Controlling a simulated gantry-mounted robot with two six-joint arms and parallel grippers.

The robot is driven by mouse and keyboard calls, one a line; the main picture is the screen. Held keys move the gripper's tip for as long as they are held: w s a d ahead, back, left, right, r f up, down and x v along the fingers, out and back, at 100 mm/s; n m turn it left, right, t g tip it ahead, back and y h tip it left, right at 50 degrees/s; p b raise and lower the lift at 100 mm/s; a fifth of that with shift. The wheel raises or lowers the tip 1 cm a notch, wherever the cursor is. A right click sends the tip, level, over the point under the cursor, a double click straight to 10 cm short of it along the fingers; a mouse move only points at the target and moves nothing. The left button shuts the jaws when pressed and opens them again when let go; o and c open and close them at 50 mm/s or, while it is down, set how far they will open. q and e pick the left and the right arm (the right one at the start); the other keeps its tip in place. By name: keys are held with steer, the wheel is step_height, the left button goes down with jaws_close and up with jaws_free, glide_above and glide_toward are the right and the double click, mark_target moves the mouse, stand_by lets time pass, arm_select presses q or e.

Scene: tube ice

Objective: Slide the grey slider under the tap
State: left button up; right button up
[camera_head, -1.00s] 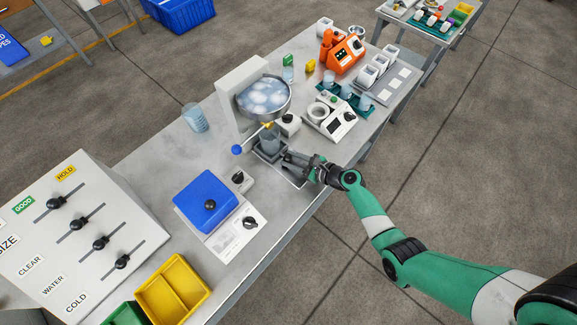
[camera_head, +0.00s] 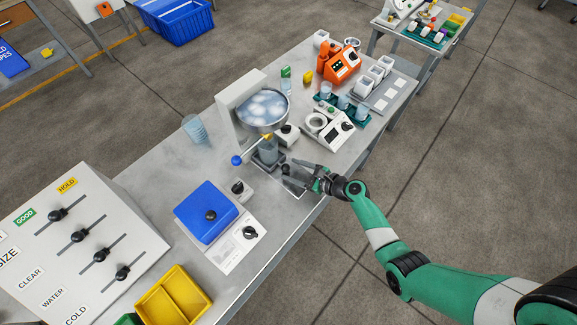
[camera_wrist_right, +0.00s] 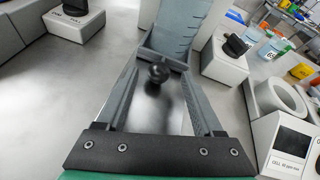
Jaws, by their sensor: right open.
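My right gripper (camera_head: 288,172) is at the near side of the slider. Its jaws are apart, with the knob showing between the fingers; I cannot tell whether they touch it. My left gripper is out of view.
A blue-topped device (camera_head: 204,208) stands to the left, and a white device with a round dish (camera_head: 328,128) to the right. A blue-knobbed lever (camera_head: 237,160) sticks out beside the tap. A loose beaker (camera_head: 194,130) stands behind left. The bench's front edge is close.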

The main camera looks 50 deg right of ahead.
steer(key=p+v, duration=0.2)
steer(key=v, duration=0.6)
steer(key=shift+s+r, duration=0.15)
steer(key=shift+s, duration=0.35)
